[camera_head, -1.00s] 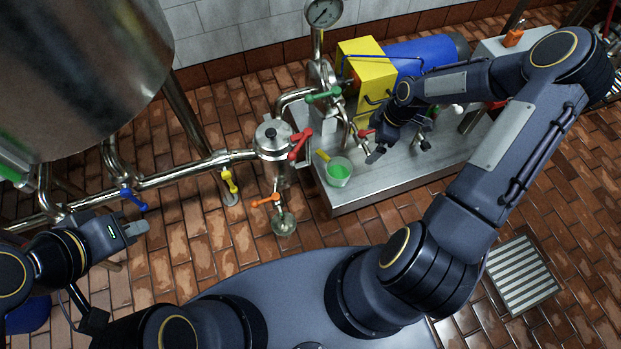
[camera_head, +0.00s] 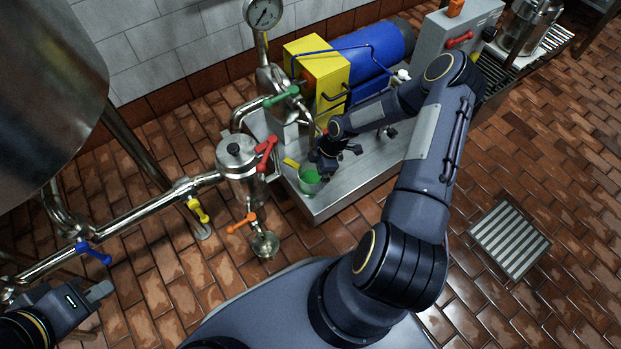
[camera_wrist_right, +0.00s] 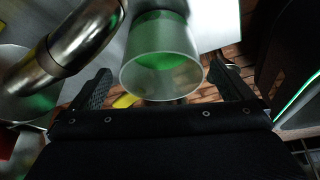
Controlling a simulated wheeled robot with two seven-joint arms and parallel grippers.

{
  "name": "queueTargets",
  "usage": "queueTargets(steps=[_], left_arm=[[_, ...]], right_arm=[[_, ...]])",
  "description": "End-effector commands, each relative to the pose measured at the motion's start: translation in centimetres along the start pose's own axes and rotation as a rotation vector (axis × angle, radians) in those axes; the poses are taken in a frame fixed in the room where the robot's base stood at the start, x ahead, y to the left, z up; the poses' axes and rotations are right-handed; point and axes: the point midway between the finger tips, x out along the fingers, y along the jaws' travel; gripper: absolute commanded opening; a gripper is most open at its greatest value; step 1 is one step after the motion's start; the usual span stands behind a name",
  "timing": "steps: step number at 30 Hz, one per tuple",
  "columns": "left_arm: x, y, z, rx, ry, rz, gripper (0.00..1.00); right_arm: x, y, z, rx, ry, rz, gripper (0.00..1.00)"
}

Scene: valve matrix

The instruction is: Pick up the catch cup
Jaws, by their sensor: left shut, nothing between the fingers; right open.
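The catch cup (camera_head: 309,182), a clear cup with green in it, stands at the front left corner of the steel platform (camera_head: 345,194). In the right wrist view the cup (camera_wrist_right: 160,68) sits between the two fingers of my right gripper (camera_wrist_right: 163,84), with a visible gap on each side. In the head view my right gripper (camera_head: 325,172) is right beside the cup and partly overlaps it. My right gripper is open. My left gripper (camera_head: 100,291) is shut and empty at the lower left, away from the cup.
A steel pipe (camera_wrist_right: 85,35) runs close to the cup's left in the wrist view. A yellow handle (camera_head: 291,163) is just beside the cup. A red valve handle (camera_head: 266,153), a green one (camera_head: 281,97) and a yellow box (camera_head: 317,72) stand nearby.

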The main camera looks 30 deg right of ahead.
Motion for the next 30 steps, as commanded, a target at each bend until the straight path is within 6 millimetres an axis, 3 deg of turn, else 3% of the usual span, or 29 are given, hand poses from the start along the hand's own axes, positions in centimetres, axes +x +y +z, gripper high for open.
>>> queueTargets(steps=[8,16,26,30], left_arm=[[2.1,-0.9,1.1,0.000,0.000,0.000,0.00],[2.0,-0.9,1.0,0.000,0.000,0.000,0.00],[2.0,-0.9,1.0,0.000,0.000,0.000,0.00],[2.0,-0.9,1.0,0.000,0.000,0.000,0.00]], right_arm=[[4.4,-0.2,0.0,0.000,0.001,-0.002,1.00],[4.6,-0.2,0.0,0.001,0.000,0.000,0.99],[4.6,-0.2,0.0,0.001,0.000,-0.001,0.56],[4.5,-0.2,-0.1,0.001,0.000,0.000,0.49]])
